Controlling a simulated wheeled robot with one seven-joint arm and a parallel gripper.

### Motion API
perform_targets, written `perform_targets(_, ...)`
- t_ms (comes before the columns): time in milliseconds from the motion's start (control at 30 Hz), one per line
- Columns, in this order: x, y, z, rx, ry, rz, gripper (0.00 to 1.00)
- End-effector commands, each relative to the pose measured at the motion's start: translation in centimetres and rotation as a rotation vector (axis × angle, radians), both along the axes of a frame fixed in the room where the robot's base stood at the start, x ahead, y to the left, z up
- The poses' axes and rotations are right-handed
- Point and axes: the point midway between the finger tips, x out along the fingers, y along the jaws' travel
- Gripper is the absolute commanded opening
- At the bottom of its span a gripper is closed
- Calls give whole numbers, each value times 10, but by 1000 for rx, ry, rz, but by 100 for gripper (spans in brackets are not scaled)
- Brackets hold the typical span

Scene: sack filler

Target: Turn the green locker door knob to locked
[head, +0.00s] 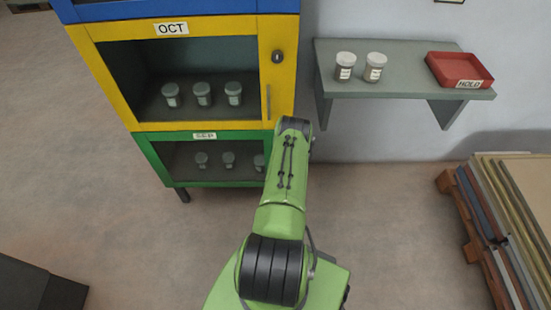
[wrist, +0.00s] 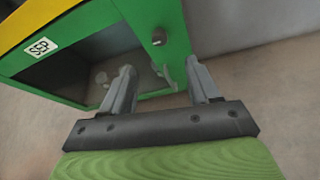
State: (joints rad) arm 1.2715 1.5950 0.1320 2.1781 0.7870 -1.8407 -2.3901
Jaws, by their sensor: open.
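The green locker (head: 170,179) labelled SEP is the lowest of the stacked lockers in the head view. Its door frame also shows in the wrist view (wrist: 185,30), at a tilt. The door's small dark round knob (wrist: 158,37) is on the green frame, above a slim door handle (wrist: 167,76). I cannot tell which way the knob is turned. My gripper (wrist: 160,68) is open and empty. In the wrist view its fingertips lie either side of the handle and lower than the knob, with no contact visible. In the head view my arm hides the knob and gripper.
The yellow OCT locker (head: 117,88) sits directly above, with its own knob (head: 277,56) and handle. A wall shelf (head: 410,90) at right holds two jars and a red HOLD tray (head: 458,69). Stacked sheets (head: 520,215) lie on a pallet at right.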

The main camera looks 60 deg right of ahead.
Motion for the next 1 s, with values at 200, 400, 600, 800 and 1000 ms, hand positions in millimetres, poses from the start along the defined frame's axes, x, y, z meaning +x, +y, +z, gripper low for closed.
perform_targets(200,2,2,-17,-36,27,42,61)
perform_targets(400,28,-34,-37,-39,29,46,61)
perform_targets(600,45,-61,-51,-33,34,45,61)
perform_targets(800,60,-85,-59,-34,31,41,61)
perform_targets(1000,72,-106,-67,-34,26,37,61)
